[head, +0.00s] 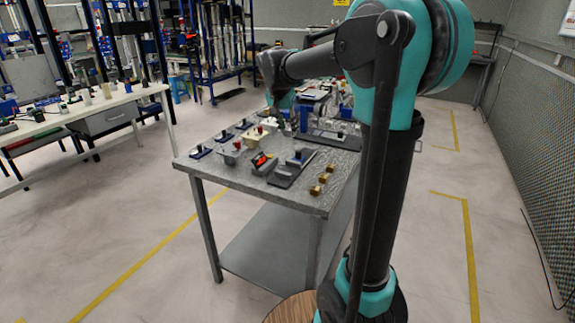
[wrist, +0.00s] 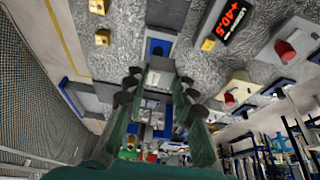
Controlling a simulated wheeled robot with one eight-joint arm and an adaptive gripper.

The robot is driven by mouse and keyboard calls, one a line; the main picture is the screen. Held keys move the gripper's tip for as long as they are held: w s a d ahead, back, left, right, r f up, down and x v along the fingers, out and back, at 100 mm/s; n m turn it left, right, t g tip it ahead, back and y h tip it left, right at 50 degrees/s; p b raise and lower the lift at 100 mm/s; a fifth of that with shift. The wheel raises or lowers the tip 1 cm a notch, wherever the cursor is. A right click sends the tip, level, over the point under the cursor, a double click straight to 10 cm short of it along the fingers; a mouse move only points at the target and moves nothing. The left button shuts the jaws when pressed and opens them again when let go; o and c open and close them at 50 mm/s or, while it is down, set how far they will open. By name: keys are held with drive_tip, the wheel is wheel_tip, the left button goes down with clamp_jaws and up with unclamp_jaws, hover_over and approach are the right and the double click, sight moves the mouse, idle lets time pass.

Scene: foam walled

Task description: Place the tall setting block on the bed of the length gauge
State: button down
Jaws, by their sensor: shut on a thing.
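My gripper (wrist: 158,82) is shut on a pale grey block (wrist: 159,66), which appears to be the tall setting block. The block shows between the dark fingertips in the wrist view, its lower part hidden. In the head view my gripper (head: 286,118) is over the far middle of the table, small, and the block cannot be made out. The length gauge appears to be the dark bed (head: 284,176) with a grey and blue head (head: 300,157), beside a red-digit readout (wrist: 225,24). The gauge's blue part (wrist: 160,47) lies just beyond the held block in the wrist view.
Several brass cubes (head: 323,178) stand along the table's right side. Small blue-based pieces (head: 200,152) line the left edge. A dark plate (head: 340,139) lies behind.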

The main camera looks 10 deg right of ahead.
sight(290, 171)
wheel_tip(290, 171, down, 15)
drive_tip(key=shift+r, duration=0.1)
idle(0.3)
drive_tip(key=c, duration=1.3)
unclamp_jaws()
drive_tip(key=shift+o, duration=0.2)
drive_tip(key=v, duration=1.2)
